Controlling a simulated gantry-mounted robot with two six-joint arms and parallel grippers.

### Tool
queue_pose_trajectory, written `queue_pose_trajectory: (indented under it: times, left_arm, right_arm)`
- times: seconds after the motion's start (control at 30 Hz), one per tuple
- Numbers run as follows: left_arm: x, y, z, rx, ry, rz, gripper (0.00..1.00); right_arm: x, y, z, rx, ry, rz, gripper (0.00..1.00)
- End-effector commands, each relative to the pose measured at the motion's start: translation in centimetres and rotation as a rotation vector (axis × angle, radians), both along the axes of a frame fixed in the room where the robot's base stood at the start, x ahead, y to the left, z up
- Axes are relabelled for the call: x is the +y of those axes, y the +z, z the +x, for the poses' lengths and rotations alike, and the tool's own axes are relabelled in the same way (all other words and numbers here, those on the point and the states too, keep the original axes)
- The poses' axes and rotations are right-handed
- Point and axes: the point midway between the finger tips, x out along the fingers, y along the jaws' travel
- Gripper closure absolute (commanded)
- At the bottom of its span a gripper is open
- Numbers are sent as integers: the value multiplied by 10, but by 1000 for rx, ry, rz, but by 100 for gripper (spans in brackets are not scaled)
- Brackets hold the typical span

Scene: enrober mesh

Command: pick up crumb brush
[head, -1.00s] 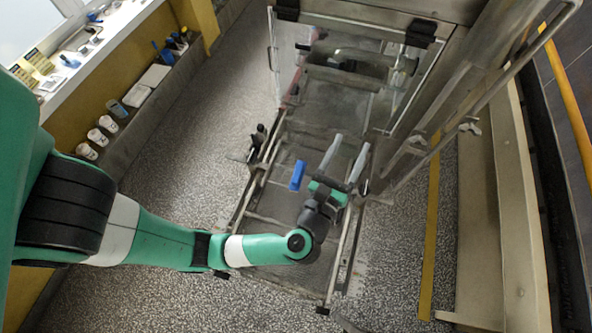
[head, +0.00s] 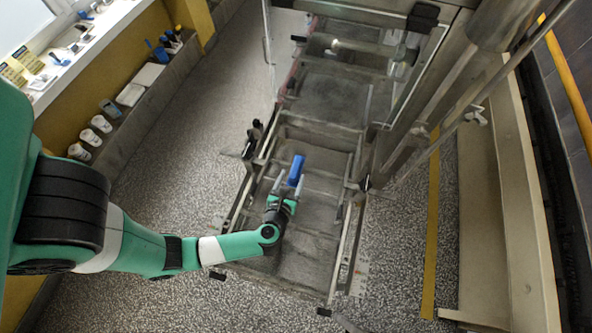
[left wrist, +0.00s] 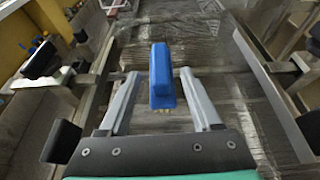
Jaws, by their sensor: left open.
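The crumb brush (head: 296,171) is a blue block-like piece on the mesh bed (head: 318,212) of the machine. It also shows in the left wrist view (left wrist: 161,75), upright in the picture, with pale bristles just visible at its lower end. My left gripper (head: 288,181) is open, with its two grey fingers pointing at the brush. In the left wrist view the fingertips (left wrist: 160,75) stand on either side of the brush, with a gap on each side. The height between fingers and brush is hard to tell. My right gripper is not in view.
Metal side rails (head: 345,250) run along both sides of the mesh. A clear-walled hood (head: 335,75) stands at the far end. A ledge (head: 120,110) with white cups and tools lies at left. The near mesh is bare.

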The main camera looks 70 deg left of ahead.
Motion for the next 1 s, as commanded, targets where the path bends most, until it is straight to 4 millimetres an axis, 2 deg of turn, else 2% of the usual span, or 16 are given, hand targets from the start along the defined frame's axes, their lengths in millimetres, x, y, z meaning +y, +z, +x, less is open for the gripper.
queue_pose_trajectory:
  times: [0.17, 0.47, 0.7, 0.77, 1.0]
  left_arm:
    - [4, -1, 3, 0, 1, 1, 35]
    - [40, -13, 29, 0, 2, 1, 35]
    - [42, -14, 31, 0, -1, 1, 35]
    - [42, -14, 31, 0, -1, 1, 42]
    - [42, -14, 31, 0, -1, 1, 85]
  right_arm:
    - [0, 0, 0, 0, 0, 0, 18]
    - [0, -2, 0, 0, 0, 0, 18]
    - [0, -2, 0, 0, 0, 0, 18]
    - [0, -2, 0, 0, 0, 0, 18]
    - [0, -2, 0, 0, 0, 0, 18]
